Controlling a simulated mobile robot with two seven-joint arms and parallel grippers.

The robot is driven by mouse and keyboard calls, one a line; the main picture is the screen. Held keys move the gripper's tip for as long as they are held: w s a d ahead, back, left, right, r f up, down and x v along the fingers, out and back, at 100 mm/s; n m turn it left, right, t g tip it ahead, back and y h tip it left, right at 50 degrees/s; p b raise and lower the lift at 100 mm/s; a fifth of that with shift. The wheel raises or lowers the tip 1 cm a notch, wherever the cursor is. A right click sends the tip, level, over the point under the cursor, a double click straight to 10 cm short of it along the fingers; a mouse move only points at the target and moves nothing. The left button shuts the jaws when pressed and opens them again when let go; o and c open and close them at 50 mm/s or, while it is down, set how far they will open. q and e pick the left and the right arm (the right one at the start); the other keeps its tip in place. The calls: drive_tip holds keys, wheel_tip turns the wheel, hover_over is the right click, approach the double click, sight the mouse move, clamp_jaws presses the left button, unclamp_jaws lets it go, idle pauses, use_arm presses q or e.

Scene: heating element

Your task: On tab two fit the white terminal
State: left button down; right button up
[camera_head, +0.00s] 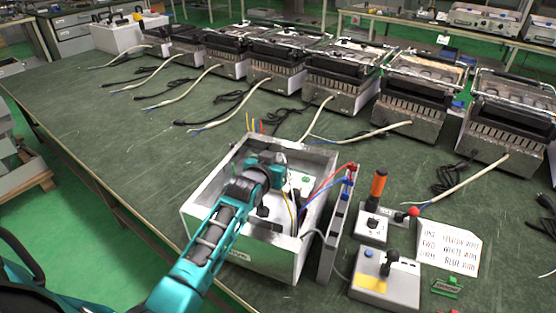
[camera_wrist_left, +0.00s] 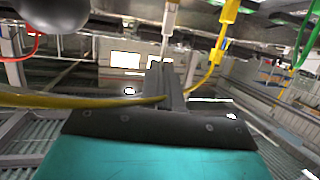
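The left gripper (camera_head: 265,160) is inside the open white housing (camera_head: 205,207), pointing at its back inner wall. The arm hides part of the interior. In the left wrist view its dark fingers (camera_wrist_left: 166,78) are close together around the thin lower end of the white terminal (camera_wrist_left: 170,18), which stands upright at the fingertips. The upper end of the terminal meets a grey metal edge; I cannot tell whether it is seated on a tab. A yellow terminal (camera_wrist_left: 229,12) with its yellow wire is just to the right. The tab numbers are not readable. My right gripper is not in view.
Red and blue wires (camera_head: 325,185) cross the housing's right wall to an upright panel (camera_head: 338,225). Right of it stand two control boxes (camera_head: 385,280) and a card (camera_head: 447,247) listing wire colours. Several heaters with cables line the back.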

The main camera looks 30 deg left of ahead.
use_arm(q)
drive_tip(key=shift+f+b, duration=0.75)
drive_tip(key=shift+f, duration=0.45)
drive_tip(key=c, duration=1.3)
unclamp_jaws()
wheel_tip(320, 180, up, 20)
drive_tip(key=p, duration=0.3)
